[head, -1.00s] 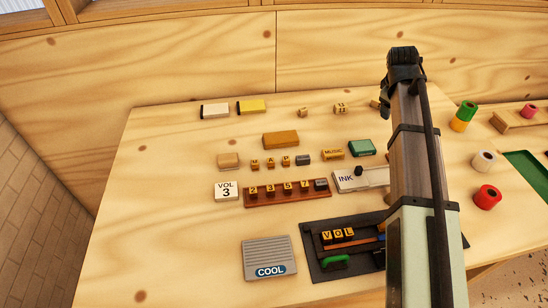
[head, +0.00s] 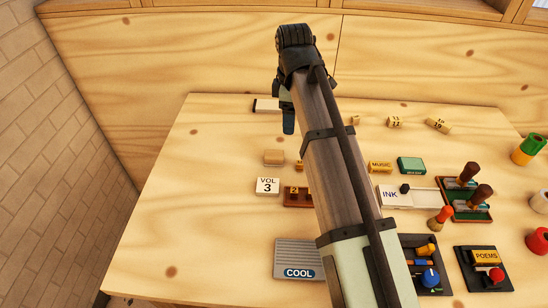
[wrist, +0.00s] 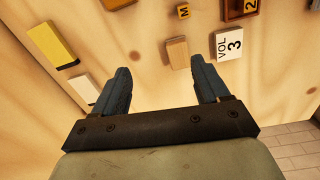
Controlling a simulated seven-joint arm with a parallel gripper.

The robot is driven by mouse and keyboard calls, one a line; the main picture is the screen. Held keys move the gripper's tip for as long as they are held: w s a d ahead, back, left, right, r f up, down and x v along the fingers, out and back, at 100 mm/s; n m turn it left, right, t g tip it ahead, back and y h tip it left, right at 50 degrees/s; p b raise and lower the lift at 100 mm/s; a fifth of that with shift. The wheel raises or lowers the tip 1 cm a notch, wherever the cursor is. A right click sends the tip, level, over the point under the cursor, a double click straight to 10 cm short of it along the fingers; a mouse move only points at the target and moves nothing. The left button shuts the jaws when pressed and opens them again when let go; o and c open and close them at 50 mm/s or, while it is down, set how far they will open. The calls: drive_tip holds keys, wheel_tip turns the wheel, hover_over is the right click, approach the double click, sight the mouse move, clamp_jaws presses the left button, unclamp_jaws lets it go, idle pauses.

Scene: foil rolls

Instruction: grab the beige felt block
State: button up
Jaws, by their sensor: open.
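The beige block (head: 274,157) lies on the table behind the VOL 3 block in the head view. It has a tan top and a paler side. In the wrist view the beige block (wrist: 177,52) lies ahead of the fingertips, between their lines and nearer the right finger. My gripper (wrist: 160,65) is open and empty, its two blue fingers wide apart. In the head view my gripper (head: 289,122) hangs over the back left of the table, beyond the beige block. One finger hides most of the other there.
The VOL 3 block (wrist: 229,44) lies close beside the beige block. A yellow block (wrist: 52,45) and a whitish block (wrist: 84,89) lie left in the wrist view. A COOL box (head: 298,262) stands in front. My arm hides mid-table items. The table's left side is bare.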

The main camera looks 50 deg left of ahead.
drive_tip(key=n, duration=0.1)
hover_over(274, 154)
drive_tip(key=shift+g, duration=0.3)
drive_tip(key=f, duration=0.8)
drive_tip(key=shift+s, duration=0.25)
drive_tip(key=shift+w+f, duration=0.15)
drive_tip(key=shift+f, duration=1.15)
drive_tip(key=shift+w+f, duration=0.1)
drive_tip(key=shift+f, duration=1.15)
drive_tip(key=shift+c, duration=0.4)
drive_tip(key=c, duration=1)
drive_tip(key=shift+r, duration=0.1)
